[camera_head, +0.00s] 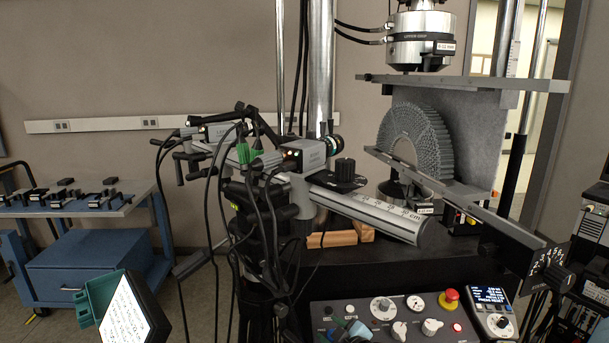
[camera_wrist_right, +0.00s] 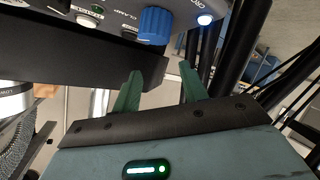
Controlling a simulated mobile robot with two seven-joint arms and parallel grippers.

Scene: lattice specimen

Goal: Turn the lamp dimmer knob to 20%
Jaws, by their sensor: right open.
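A black pointer knob on a dark plate (camera_head: 540,267) with a white numbered scale stands at the lower right of the head view. It may be the lamp dimmer knob; I can read no name on it. Its exact setting is too small to read. My right gripper (camera_wrist_right: 160,72) is open in the right wrist view, its two green fingers apart with nothing between them. A blue knob (camera_wrist_right: 155,25) on a grey panel shows just beyond the fingertips, apart from them. I cannot make out the right gripper clearly in the head view. My left gripper does not show.
A control console (camera_head: 375,325) with several knobs and a red emergency button (camera_head: 449,298) is at the bottom. Two cameras on a cabled stand (camera_head: 265,215) fill the middle. The lattice specimen (camera_head: 428,140) stands behind. A blue cart (camera_head: 95,265) is at the left.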

